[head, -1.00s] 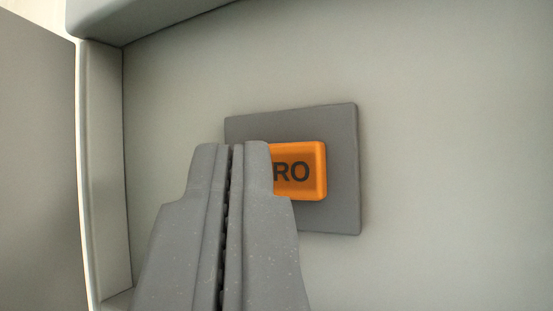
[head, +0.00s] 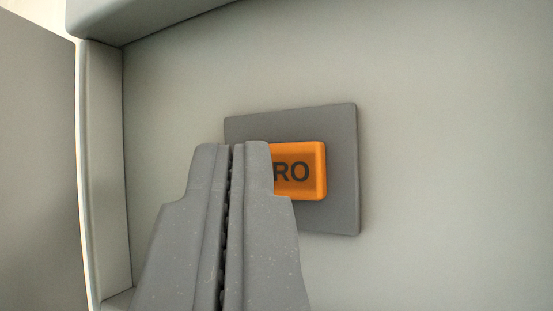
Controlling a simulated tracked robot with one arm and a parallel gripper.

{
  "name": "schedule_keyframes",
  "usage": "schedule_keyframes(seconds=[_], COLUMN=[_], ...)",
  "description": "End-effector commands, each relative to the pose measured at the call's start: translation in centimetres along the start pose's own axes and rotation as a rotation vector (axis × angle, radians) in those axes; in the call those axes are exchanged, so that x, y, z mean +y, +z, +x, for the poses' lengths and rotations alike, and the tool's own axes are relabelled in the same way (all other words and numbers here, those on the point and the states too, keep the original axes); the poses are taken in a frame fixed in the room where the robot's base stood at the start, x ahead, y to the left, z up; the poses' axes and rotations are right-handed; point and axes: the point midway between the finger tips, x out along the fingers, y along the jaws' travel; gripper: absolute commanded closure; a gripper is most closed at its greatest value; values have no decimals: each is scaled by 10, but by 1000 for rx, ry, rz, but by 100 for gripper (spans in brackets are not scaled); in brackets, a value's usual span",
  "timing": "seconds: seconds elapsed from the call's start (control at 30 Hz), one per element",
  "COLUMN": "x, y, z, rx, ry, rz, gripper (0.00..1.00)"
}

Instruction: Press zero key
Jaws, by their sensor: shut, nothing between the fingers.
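The zero key (head: 305,172) is an orange rounded block with dark letters, of which "RO" shows. It stands out from a dark grey square plate (head: 343,205) on the panel. My gripper (head: 232,146) is shut with nothing between its fingers. Its tips overlap the left part of the key and the plate in the picture and hide the key's left side. I cannot tell whether the tips touch the key.
The key's plate sits on a pale grey-green panel (head: 450,150) that is bare to the right. A raised frame edge (head: 105,170) runs down the left, and a grey ledge (head: 130,18) crosses the top left. A darker grey surface (head: 35,160) lies beyond the left edge.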

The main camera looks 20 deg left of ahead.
Motion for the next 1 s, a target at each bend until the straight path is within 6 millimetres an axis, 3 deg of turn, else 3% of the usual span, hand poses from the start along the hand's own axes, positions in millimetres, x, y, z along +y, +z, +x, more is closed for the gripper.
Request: schedule_keyframes(seconds=[1.0], x=[4], y=[4], z=[7], rx=[0], ry=[0], rz=[0], gripper=[100])
